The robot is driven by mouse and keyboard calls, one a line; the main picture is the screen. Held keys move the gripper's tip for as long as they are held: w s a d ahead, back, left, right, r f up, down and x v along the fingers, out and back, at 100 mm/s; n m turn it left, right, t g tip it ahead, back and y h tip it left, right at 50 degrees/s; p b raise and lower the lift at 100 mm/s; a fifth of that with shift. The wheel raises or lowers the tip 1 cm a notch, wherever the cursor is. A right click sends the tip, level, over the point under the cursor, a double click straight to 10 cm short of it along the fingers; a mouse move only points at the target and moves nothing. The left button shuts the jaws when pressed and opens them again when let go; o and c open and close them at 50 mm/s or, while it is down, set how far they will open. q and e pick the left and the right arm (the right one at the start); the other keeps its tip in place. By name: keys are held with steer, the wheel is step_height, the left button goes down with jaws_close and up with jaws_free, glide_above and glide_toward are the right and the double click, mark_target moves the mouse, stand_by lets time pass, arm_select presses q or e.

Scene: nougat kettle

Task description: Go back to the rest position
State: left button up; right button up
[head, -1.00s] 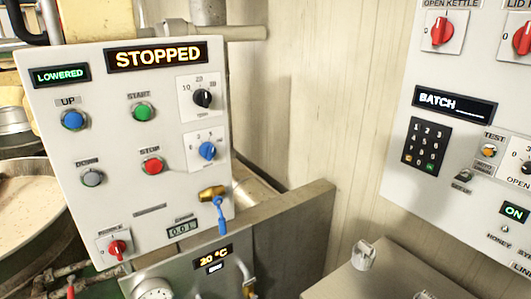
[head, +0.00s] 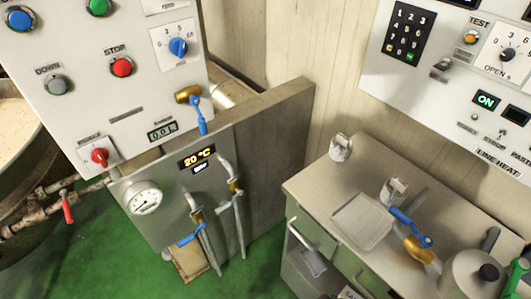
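Neither of my grippers shows in the head view, and no part of my arms can be made out. The task line names no object. The white control panel (head: 95,90) with blue, green and red buttons stands at the upper left.
A metal bench (head: 315,185) with a shallow tray (head: 362,222), a blue-handled valve (head: 418,245) and a lidded pot (head: 475,275) stands at the right. A second white panel (head: 440,105) hangs above it. A round vessel (head: 22,165) is at the left. Green floor (head: 245,278) shows between.

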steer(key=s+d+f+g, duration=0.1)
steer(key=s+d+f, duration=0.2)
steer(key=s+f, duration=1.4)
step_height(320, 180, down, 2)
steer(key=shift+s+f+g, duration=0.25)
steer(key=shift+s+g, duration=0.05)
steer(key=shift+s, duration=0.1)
